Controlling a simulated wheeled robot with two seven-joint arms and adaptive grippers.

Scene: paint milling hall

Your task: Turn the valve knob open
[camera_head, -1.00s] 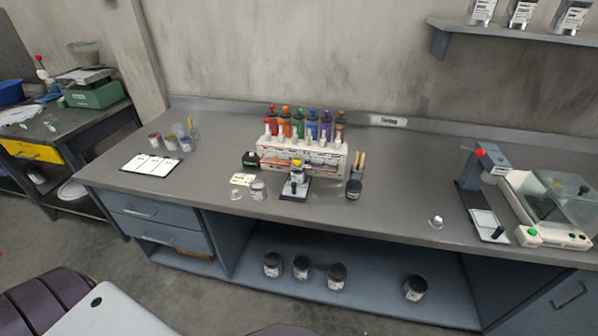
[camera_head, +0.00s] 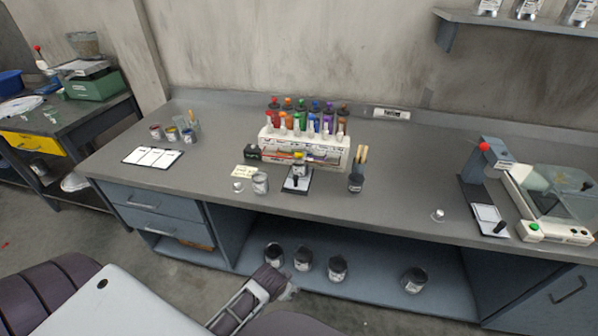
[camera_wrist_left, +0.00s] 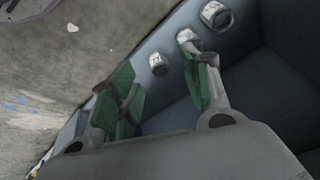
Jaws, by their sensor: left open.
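No part is clearly marked as the valve knob, and I cannot tell which one it is. A red knob (camera_head: 484,147) tops the grey device at the right. My left gripper (camera_head: 284,289) is low, in front of the open lower shelf, well below the bench top. In the left wrist view its green-padded fingers (camera_wrist_left: 160,76) are apart and empty, with jars beyond. My right gripper is not in view.
The white rack (camera_head: 303,148) holds several coloured bottles. Several dark jars (camera_head: 337,268) stand on the lower shelf (camera_head: 375,280). A clipboard (camera_head: 152,157) lies at left.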

